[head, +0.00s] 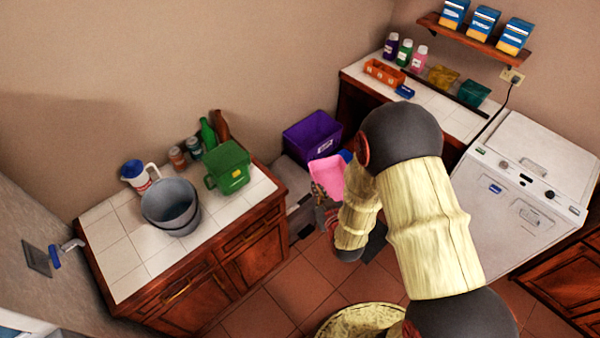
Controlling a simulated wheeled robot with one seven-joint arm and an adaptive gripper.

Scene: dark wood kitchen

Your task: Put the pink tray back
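The pink tray (327,174) is near the middle of the head view, tilted, over the gap between the two counters. My gripper (321,196) is at its lower left edge and looks shut on it, holding it off the floor. My arm hides part of the gripper and the tray's right side.
A purple bin (312,138) stands behind the tray. The left tiled counter (125,262) holds a grey bucket (170,203) and green container (228,168). The right counter (440,118) holds an orange tray (384,72), yellow and green containers and bottles, beside a white washer (530,190).

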